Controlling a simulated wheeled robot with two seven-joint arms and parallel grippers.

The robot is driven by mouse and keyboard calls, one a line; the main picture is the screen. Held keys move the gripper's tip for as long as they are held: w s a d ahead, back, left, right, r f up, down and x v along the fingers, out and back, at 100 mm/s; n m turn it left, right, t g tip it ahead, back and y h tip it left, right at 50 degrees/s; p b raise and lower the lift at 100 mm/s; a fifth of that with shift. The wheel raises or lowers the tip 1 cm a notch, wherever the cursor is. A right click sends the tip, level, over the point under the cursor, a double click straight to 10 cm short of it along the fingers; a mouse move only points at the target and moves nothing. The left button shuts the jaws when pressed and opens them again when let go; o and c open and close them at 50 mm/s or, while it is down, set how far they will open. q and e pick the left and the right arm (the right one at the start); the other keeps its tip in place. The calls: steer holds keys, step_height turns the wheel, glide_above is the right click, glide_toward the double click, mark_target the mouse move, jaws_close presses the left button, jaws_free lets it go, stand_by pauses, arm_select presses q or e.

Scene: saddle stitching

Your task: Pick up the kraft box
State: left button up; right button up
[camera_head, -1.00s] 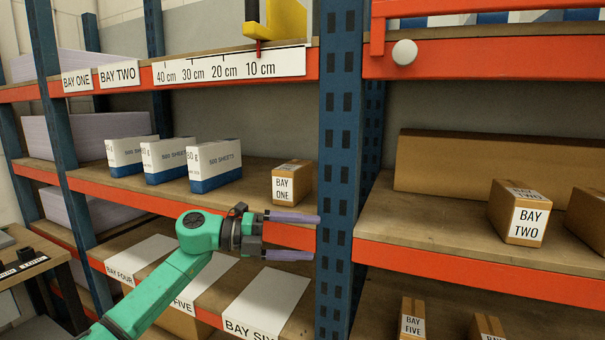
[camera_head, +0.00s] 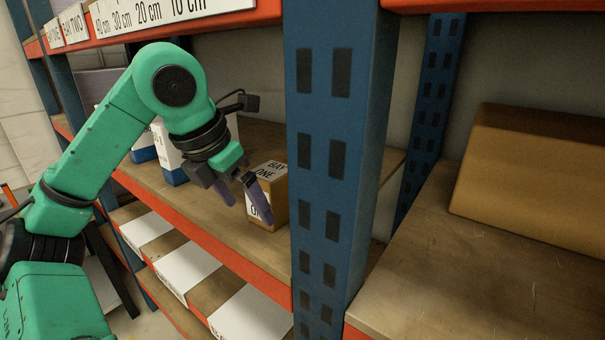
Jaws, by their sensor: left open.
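A small brown kraft box (camera_head: 281,196) with a white "BAY ONE" label stands upright on the middle shelf, close to the blue post. My left gripper (camera_head: 248,207) is open, with its purple fingers pointing down and to the right in front of the box. One finger covers part of the label in this view. I cannot tell whether any finger touches the box. My right gripper is not in view.
A blue perforated post (camera_head: 335,150) stands just right of the box. White paper packs (camera_head: 172,160) sit to its left, partly behind my arm. A long brown carton (camera_head: 535,180) lies on the right shelf (camera_head: 450,275), whose front part is bare.

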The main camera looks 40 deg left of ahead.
mark_target(278, 167)
arm_select(q)
steer(key=w+p, duration=0.1)
steer(key=w, duration=0.1)
steer(key=w+r+p, duration=0.1)
steer(key=w, duration=0.1)
steer(key=shift+a+p, duration=0.1)
steer(key=shift+p, duration=0.2)
steer(key=w+p, duration=0.2)
steer(key=w, duration=0.3)
steer(key=shift+w+p, duration=0.15)
steer(key=shift+p, duration=0.15)
steer(key=x, duration=0.3)
steer(key=shift+f, duration=0.35)
steer(key=shift+c, duration=0.3)
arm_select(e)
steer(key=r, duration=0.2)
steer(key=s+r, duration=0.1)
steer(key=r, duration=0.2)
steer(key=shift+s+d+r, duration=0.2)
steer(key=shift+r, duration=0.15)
arm_select(q)
steer(key=shift+r, duration=0.1)
jaws_close()
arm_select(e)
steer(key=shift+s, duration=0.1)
